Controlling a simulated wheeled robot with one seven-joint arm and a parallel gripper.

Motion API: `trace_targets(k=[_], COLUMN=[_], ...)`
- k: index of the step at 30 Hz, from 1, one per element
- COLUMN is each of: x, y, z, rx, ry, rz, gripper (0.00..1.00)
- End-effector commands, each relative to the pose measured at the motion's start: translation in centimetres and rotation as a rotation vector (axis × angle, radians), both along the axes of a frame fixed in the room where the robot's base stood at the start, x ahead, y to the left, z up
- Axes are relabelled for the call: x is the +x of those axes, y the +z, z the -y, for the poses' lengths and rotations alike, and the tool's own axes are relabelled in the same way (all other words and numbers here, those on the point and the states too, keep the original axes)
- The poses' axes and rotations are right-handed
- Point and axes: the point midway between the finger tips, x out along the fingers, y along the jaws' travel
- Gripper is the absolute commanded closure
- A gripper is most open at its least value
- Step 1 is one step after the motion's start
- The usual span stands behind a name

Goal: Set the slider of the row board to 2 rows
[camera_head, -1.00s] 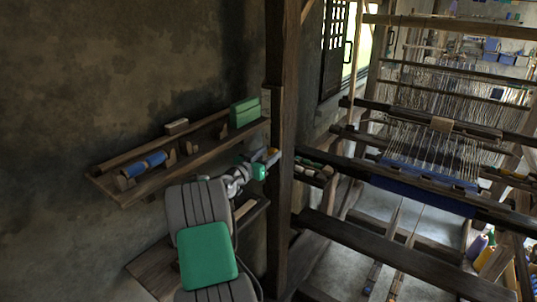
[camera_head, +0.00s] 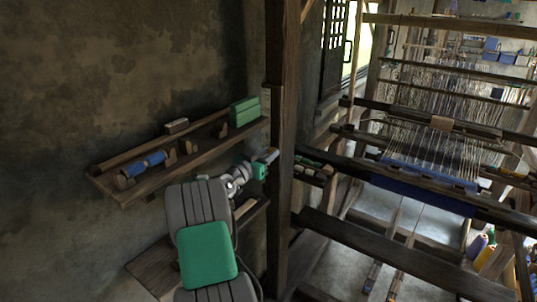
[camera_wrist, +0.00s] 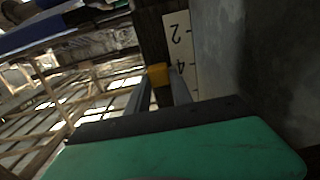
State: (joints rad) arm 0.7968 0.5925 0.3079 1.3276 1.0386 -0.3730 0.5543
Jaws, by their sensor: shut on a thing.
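The row board (camera_wrist: 181,50) is a pale strip with dark numbers on a dark wooden post. The numbers 2 and 4 are readable and appear upside down in the wrist view. The yellow slider (camera_wrist: 158,72) is beside the 4, at the board's left edge. My gripper (camera_wrist: 160,80) has its two grey fingers shut on the slider, one on each side. In the head view my gripper (camera_head: 272,157) is against the upright post below the shelf end, and the slider cannot be made out there.
The dark post (camera_head: 280,210) rises beside my gripper. The loom (camera_head: 430,170) fills the right side.

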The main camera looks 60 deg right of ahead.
Motion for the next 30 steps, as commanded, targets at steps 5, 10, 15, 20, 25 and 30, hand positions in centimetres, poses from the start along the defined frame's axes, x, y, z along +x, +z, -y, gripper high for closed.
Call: trace_targets(k=[5, 10, 15, 20, 25, 30], x=[0.0, 0.0, 0.0, 0.0, 0.0, 0.0], y=[0.0, 0.0, 0.0, -0.5, -3.1, -5.2], z=[0.0, 0.0, 0.0, 0.0, 0.0, 0.0], rx=[0.000, 0.000, 0.000, 0.000, 0.000, 0.000], ry=[0.000, 0.000, 0.000, 0.000, 0.000, 0.000], rz=[0.000, 0.000, 0.000, 0.000, 0.001, 0.001], gripper=[1.00, 1.00, 1.00, 1.00, 1.00, 1.00])
